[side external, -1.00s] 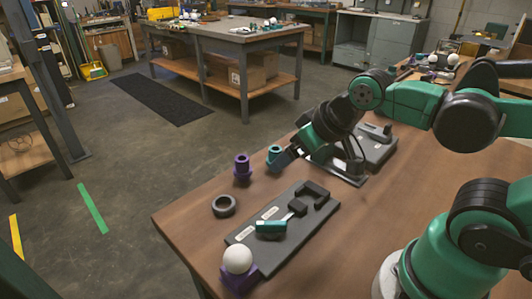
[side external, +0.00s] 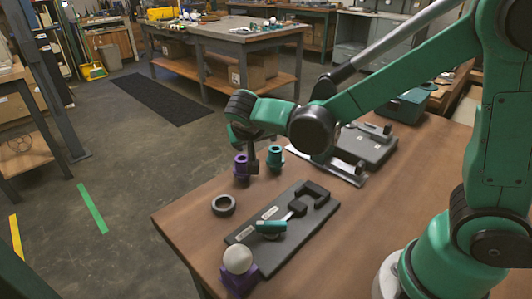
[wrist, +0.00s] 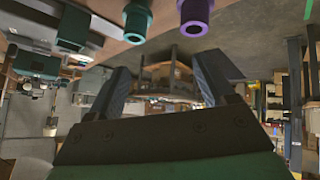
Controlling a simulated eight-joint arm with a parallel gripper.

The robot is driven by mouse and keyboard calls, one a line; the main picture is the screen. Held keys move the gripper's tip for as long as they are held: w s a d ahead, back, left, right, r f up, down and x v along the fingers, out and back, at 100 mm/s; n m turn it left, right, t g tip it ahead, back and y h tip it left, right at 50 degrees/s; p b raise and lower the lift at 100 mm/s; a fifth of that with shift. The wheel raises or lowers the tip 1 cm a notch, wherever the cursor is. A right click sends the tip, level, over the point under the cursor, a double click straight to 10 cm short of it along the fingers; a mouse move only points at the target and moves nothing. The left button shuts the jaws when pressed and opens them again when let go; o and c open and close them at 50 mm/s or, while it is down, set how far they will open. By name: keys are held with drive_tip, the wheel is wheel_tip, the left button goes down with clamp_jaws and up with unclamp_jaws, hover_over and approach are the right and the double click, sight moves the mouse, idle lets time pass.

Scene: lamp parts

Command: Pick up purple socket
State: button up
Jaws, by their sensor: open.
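The purple socket (side external: 241,169) stands upright near the far left edge of the wooden table. The teal socket (side external: 275,158) stands just right of it. My gripper (side external: 253,165) is beside the purple socket, on its right side in the side view, with its dark fingers hanging down between the two sockets. In the wrist view, my gripper (wrist: 160,75) is open with nothing between its fingers. The purple socket (wrist: 195,17) shows at the top there, beyond the right finger, and the teal socket (wrist: 136,22) is left of it. Whether a finger touches a socket I cannot tell.
A dark ring (side external: 224,205) lies in front of the sockets. A dark base plate (side external: 248,237) holds a teal-and-black part. A white bulb (side external: 238,260) sits in a purple holder at the near corner. A grey fixture (side external: 365,145) is to the right.

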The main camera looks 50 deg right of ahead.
sight(243, 158)
drive_tip(key=w+f+m+h, duration=0.1)
drive_tip(key=w+a+f+m+h, duration=0.1)
drive_tip(key=f+m, duration=0.1)
drive_tip(key=w+a+f+m+h, duration=0.1)
drive_tip(key=h, duration=0.1)
drive_tip(key=shift+w+f+m+t, duration=0.25)
drive_tip(key=shift+f+m+t, duration=0.05)
drive_tip(key=shift+f, duration=0.1)
drive_tip(key=shift+a+f+m+h, duration=0.3)
drive_tip(key=shift+f+m+h, duration=0.25)
drive_tip(key=shift+m+h, duration=0.05)
drive_tip(key=shift+d+f, duration=0.1)
drive_tip(key=shift+x, duration=2.7)
drive_tip(key=shift+w, duration=0.1)
clamp_jaws()
